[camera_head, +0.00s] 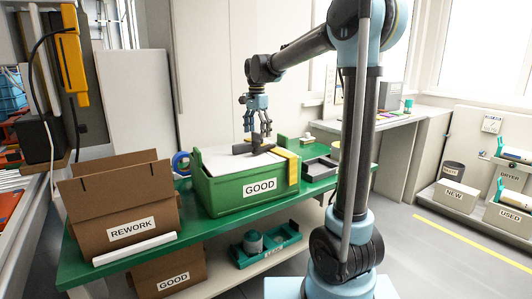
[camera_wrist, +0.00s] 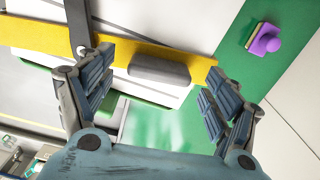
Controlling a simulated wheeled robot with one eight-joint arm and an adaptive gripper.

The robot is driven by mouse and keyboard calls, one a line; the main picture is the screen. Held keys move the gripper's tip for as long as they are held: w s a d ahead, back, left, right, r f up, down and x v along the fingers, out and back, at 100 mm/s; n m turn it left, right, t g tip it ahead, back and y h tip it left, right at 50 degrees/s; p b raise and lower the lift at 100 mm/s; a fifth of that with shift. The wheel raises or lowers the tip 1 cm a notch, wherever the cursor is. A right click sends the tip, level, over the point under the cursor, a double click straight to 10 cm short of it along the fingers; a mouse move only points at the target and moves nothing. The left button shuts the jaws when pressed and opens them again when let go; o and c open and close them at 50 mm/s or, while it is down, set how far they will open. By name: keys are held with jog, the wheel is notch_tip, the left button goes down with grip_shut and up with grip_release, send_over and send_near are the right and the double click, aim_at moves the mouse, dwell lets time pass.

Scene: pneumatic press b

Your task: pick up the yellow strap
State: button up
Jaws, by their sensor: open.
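The yellow strap (camera_head: 292,167) lies over the right end of the green GOOD box (camera_head: 232,192) and hangs down its front. In the wrist view the yellow strap (camera_wrist: 145,45) runs across the picture, passing behind my left fingers and ending near the right ones. My gripper (camera_head: 260,132) is open above the box top. In the wrist view my gripper (camera_wrist: 160,72) has its fingers spread, with nothing clearly held. A dark grey grip-like piece (camera_wrist: 160,70) lies beside the strap, between the fingers in the picture. Whether the fingers touch anything cannot be told.
The box stands on a green bench (camera_head: 100,258). A cardboard REWORK box (camera_head: 118,205) is at left, with a blue tape roll (camera_head: 180,164) between. A dark tray (camera_head: 320,168) is at right. A purple-handled item (camera_wrist: 264,40) lies on green in the wrist view.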

jog(key=shift+f, duration=1)
jog(key=c, duration=1.6)
jog(key=shift+r, duration=0.1)
jog(key=shift+c, duration=0.2)
